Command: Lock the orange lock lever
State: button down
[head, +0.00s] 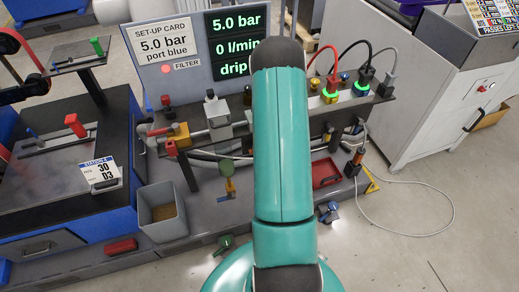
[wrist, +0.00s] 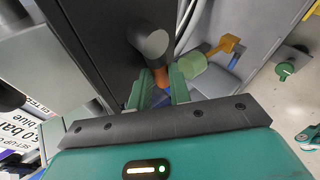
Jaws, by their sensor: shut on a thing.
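The orange lock lever (wrist: 161,77) shows in the wrist view as a short orange piece between the fingertips, by a dark grey cylinder (wrist: 151,42). My gripper (wrist: 161,90) is closed on it, with a green finger on each side. Most of the lever is hidden by the fingers, so its angle cannot be told. A blue part (wrist: 160,99) also shows between the fingers. In the head view my teal arm covers the gripper and the lever.
A pale green knob (wrist: 193,66) and an amber handle (wrist: 226,44) are close beside the fingers. A dark panel (wrist: 95,35) stands next to the gripper. In the head view a grey bin (head: 161,212) and a red tray (head: 326,172) flank the arm; cables run right.

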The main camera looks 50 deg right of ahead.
jog(key=shift+s+d+f+n+g+h, duration=0.3)
jog(key=shift+f+n+g+h, duration=0.4)
jog(key=shift+n+h, duration=0.75)
jog(key=shift+s+d+f+n+g+h, duration=0.1)
jog(key=shift+d+f+n+g+h, duration=0.25)
jog(key=shift+f+n+g+h, duration=1.05)
jog(key=shift+s+d+r+n+h, duration=0.15)
jog(key=shift+d+n+h, duration=0.2)
jog(key=shift+n+h, duration=1.2)
jog(key=shift+f+m+h, duration=0.1)
jog(key=shift+m+h, duration=0.5)
jog(key=shift+h, duration=0.1)
jog(key=c, duration=1.6)
grip_release()
jog(key=shift+o, duration=0.2)
jog(key=shift+s, duration=0.1)
